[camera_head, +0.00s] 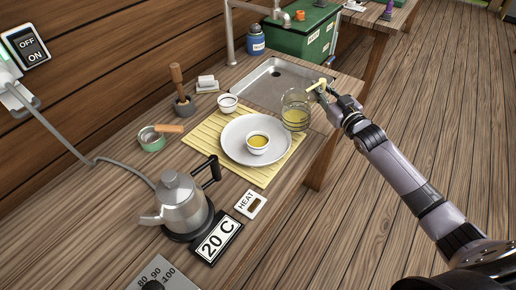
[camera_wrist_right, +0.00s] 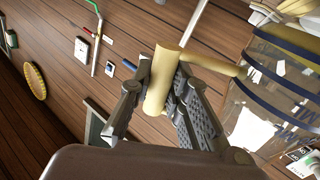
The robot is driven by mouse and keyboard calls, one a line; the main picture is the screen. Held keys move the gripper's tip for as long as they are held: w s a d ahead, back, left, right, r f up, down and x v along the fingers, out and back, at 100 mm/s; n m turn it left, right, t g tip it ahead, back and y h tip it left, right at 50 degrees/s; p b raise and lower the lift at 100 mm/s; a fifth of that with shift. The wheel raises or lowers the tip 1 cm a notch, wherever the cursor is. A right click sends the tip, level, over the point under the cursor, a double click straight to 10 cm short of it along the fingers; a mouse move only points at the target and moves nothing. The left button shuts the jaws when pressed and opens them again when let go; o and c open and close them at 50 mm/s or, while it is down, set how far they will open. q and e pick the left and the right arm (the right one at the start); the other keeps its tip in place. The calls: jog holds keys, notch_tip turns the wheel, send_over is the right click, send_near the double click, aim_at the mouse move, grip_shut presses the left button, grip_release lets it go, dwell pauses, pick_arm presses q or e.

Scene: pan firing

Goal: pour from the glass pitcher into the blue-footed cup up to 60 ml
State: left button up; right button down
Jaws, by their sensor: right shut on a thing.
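The glass pitcher (camera_head: 295,112), with yellowish liquid low inside, is near the front right corner of the sink, roughly upright. My right gripper (camera_head: 325,90) is shut on its pale yellow handle. In the right wrist view the gripper (camera_wrist_right: 160,88) has the handle between its fingers, and the pitcher's glass wall (camera_wrist_right: 262,90) has blue bands. Another small white cup (camera_head: 228,107) stands behind the plate. No blue foot is clear on either cup. My left gripper is not in view.
A yellow slatted mat (camera_head: 207,137) lies under the plate. The kettle (camera_head: 180,203), a 20 C display (camera_head: 218,240) and a HEAT panel (camera_head: 250,204) stand front left. The sink (camera_head: 272,88) is behind.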

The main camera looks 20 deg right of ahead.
jog(key=shift+a+r, duration=0.1)
jog(key=shift+r, duration=0.15)
